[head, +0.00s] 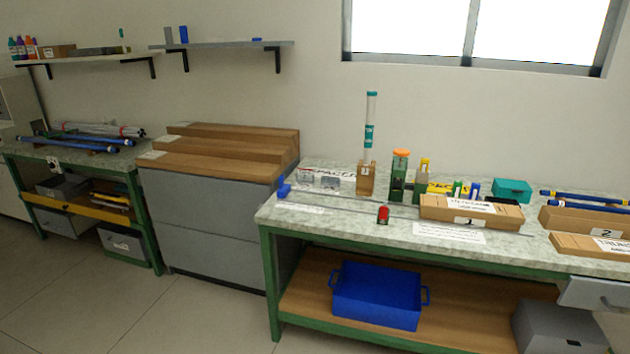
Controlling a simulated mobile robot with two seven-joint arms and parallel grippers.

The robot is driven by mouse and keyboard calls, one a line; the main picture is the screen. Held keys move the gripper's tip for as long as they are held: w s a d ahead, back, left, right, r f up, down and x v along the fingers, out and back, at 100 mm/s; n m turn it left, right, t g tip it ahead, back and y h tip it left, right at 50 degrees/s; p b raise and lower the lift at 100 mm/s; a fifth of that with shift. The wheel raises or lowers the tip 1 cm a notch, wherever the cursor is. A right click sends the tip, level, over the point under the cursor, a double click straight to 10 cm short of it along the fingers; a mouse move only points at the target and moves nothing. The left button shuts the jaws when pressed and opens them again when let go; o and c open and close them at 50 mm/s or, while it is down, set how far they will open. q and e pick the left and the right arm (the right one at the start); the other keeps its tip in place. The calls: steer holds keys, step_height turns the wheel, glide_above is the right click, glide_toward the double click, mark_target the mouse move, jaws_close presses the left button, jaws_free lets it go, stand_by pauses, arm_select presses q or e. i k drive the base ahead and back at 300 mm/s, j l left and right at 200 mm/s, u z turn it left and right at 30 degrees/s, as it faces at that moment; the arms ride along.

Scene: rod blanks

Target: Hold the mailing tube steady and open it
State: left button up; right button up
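A tall, pale, see-through tube (370,112) with teal bands and a teal top end stands upright in a wooden block (366,180) on the right workbench; it looks most like the mailing tube. Its top end looks covered. Long blue tubes with yellow bands (584,198) lie at the bench's right end, and more blue tubes (82,146) lie on the far left bench. I cannot tell for certain which is the mailing tube. Neither of my grippers is in view, and nothing is seen touching the tubes.
The right workbench (290,213) also holds a green stand with an orange top (400,170), a teal box (512,190), a small red-and-green item (383,215) and cardboard boxes (470,212). A blue crate (376,295) sits on its lower shelf. The floor (190,315) at front left is clear.

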mark_target(371, 101)
steer(key=i+j, duration=0.4)
steer(key=l+z, duration=0.1)
steer(key=z, duration=0.45)
steer(key=i+l+z, duration=0.15)
steer(key=l+z, duration=0.25)
steer(key=i+l+z, duration=0.25)
steer(key=z, duration=0.15)
steer(key=i+l+z, duration=0.15)
steer(key=i+l, duration=0.6)
steer(key=u, duration=1.8)
